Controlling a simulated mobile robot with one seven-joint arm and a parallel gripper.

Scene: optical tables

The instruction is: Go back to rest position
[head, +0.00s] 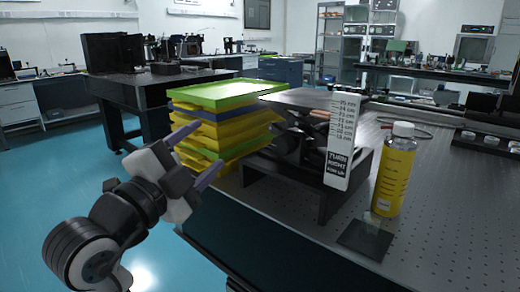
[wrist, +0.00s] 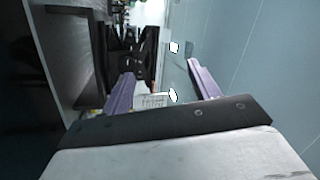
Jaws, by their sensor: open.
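My gripper (head: 196,153) is in the left half of the head view, in front of the stack of yellow, green and blue trays (head: 217,92). It is raised over the blue floor, off the near table's left edge. Its two purple fingers are apart, with nothing between them. In the wrist view my gripper (wrist: 161,82) also shows spread, empty fingers. That view looks along the floor and a dark table side, turned on its side.
The near optical table (head: 440,215) holds a lab jack (head: 300,135) with a height scale (head: 343,140), a yellow bottle (head: 395,172) and a small dark plate (head: 365,240). Another black table (head: 150,85) stands behind at left. Blue floor (head: 60,170) is free at left.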

